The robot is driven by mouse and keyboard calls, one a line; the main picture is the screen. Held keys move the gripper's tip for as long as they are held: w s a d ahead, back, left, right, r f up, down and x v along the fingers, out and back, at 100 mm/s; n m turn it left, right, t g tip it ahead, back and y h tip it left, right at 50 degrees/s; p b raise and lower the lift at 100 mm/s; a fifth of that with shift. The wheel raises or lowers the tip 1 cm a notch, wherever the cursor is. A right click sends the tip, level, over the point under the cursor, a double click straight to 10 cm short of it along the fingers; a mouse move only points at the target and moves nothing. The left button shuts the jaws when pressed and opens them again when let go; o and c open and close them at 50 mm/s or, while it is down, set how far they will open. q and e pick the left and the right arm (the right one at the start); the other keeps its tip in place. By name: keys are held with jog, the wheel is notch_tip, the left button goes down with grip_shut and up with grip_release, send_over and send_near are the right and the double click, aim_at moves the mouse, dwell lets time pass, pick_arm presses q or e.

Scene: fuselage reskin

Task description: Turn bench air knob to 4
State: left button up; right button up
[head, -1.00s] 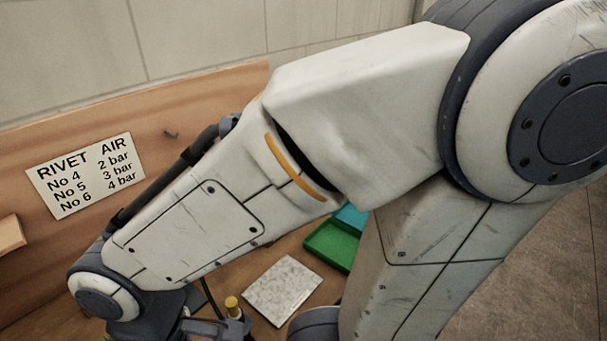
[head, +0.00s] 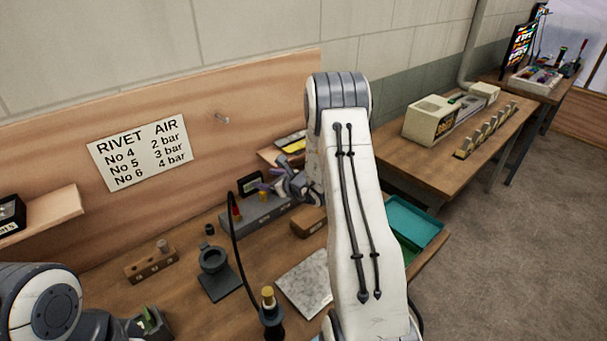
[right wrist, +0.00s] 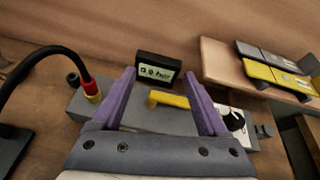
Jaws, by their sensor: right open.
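The grey bench air unit (head: 262,214) stands on the workbench and also shows in the right wrist view (right wrist: 133,116). A yellow bar-like knob (right wrist: 168,99) is on its top; its setting cannot be read. My right gripper (right wrist: 161,84) is open, its purple fingers on either side of the yellow knob with gaps between; contact is not visible. In the head view my right gripper (head: 272,188) is over the unit. A small dark display (right wrist: 158,69) stands behind the knob. My left arm is at the lower left; its gripper is unclear.
A sign (head: 140,152) pairs rivet numbers with air pressures; No 6 reads 4 bar. A black hose (right wrist: 30,64) runs to a red and yellow fitting (right wrist: 91,90) on the unit. A shelf (right wrist: 225,65) is at right. A stone slab (head: 306,283) and teal tray (head: 415,224) lie nearer.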

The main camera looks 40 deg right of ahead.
jog(key=s+d+f+m+h, duration=0.2)
jog(key=d+f+m+h, duration=0.1)
jog(key=d, duration=0.4)
jog(key=s+d+f+m+h, duration=0.2)
jog(key=d+f+m+h, duration=0.15)
jog(key=d, duration=0.45)
jog(key=shift+g+y, duration=0.25)
jog(key=shift+g, duration=0.05)
jog(key=p+x, duration=0.1)
jog(key=x, duration=0.2)
jog(key=p+x, duration=0.1)
jog(key=x, duration=0.2)
jog(key=p+x, duration=0.1)
jog(key=x, duration=0.2)
jog(key=shift+w+r, duration=0.3)
jog(key=shift+w, duration=0.2)
grip_shut()
